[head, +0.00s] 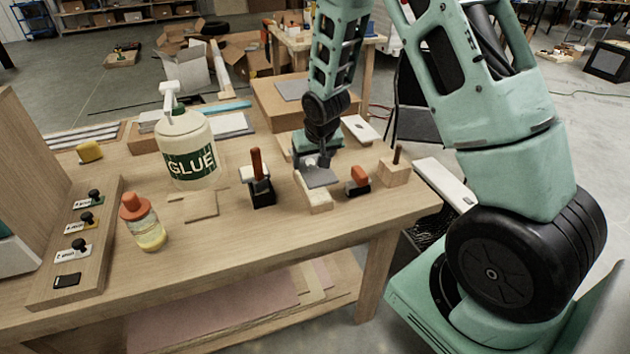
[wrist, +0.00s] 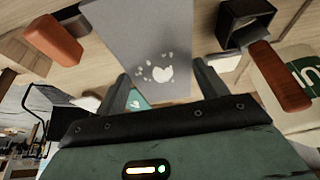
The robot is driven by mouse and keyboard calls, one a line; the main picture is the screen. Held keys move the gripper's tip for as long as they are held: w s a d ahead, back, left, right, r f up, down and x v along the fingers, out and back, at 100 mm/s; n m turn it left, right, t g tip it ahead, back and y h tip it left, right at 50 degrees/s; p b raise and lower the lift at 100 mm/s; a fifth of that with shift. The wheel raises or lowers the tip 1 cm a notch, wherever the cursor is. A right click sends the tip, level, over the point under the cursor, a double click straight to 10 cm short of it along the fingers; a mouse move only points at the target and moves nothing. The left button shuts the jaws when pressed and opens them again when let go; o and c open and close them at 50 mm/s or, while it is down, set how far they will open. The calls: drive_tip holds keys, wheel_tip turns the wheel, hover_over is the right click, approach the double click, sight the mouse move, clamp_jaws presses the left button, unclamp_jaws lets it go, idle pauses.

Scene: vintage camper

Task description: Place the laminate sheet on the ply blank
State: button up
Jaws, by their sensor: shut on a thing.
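My gripper (head: 314,160) is shut on a small grey sheet (head: 321,178), which I take for the laminate sheet. The sheet is held above the right part of the workbench, over a pale wooden block (head: 318,204). In the wrist view the grey sheet (wrist: 163,30) reaches out from between the fingers (wrist: 163,88) and carries pale blotchy marks. A thin square wooden piece (head: 201,205), probably the ply blank, lies flat on the bench, left of my gripper and in front of the glue bottle. The contact between sheet and block is hard to judge.
A large glue bottle (head: 187,150) stands behind the thin piece. A brush in a black holder (head: 261,190) stands between that piece and my gripper. An orange-capped bottle (head: 145,226), a red-orange-topped tool (head: 358,182) and a handled wooden block (head: 394,173) are also on the bench.

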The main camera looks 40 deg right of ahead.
drive_tip(key=shift+f+p, duration=0.7)
drive_tip(key=shift+f, duration=2.4)
drive_tip(key=shift+f, duration=0.1)
drive_tip(key=o, duration=1)
